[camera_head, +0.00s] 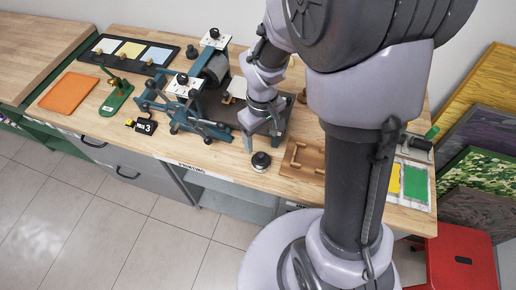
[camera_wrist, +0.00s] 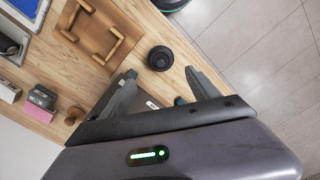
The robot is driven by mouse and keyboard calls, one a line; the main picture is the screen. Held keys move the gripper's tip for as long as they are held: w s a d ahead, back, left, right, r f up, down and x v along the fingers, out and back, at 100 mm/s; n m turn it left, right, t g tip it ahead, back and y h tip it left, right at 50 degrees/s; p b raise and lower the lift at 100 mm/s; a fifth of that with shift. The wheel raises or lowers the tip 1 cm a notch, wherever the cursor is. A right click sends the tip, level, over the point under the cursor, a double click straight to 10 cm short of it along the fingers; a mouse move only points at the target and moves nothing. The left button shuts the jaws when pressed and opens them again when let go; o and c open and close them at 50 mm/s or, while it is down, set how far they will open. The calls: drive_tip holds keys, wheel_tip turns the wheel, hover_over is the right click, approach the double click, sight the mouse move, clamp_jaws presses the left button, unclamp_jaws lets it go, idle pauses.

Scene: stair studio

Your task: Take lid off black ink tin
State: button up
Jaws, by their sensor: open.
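The black ink tin (camera_head: 260,161) stands upright near the front edge of the wooden bench, with a knob-like top. In the wrist view the dark round tin (camera_wrist: 160,58) is seen from above, just beyond the fingertips. I cannot clearly make out the seam between lid and tin. My gripper (camera_wrist: 160,74) is open and empty, its two fingers spread on either side of the line to the tin, apart from it. In the head view my gripper (camera_head: 262,140) is above and slightly behind the tin.
A brown wooden board with handles (camera_wrist: 84,40) lies beside the tin, also in the head view (camera_head: 303,173). A blue press (camera_head: 187,100) stands left of my gripper. A red stool (camera_head: 461,262) stands on the floor at right. The bench's front edge runs close to the tin.

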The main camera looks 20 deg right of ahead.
sight(261, 155)
drive_tip(key=f+b, duration=0.1)
drive_tip(key=f, duration=0.2)
drive_tip(key=f+b, duration=0.1)
drive_tip(key=f, duration=0.2)
drive_tip(key=f+b, duration=0.1)
drive_tip(key=f, duration=0.2)
drive_tip(key=shift+s+f, duration=0.1)
drive_tip(key=shift+s, duration=0.15)
drive_tip(key=shift+c, duration=0.2)
drive_tip(key=c, duration=1.4)
drive_tip(key=shift+o, duration=0.2)
drive_tip(key=shift+r, duration=0.25)
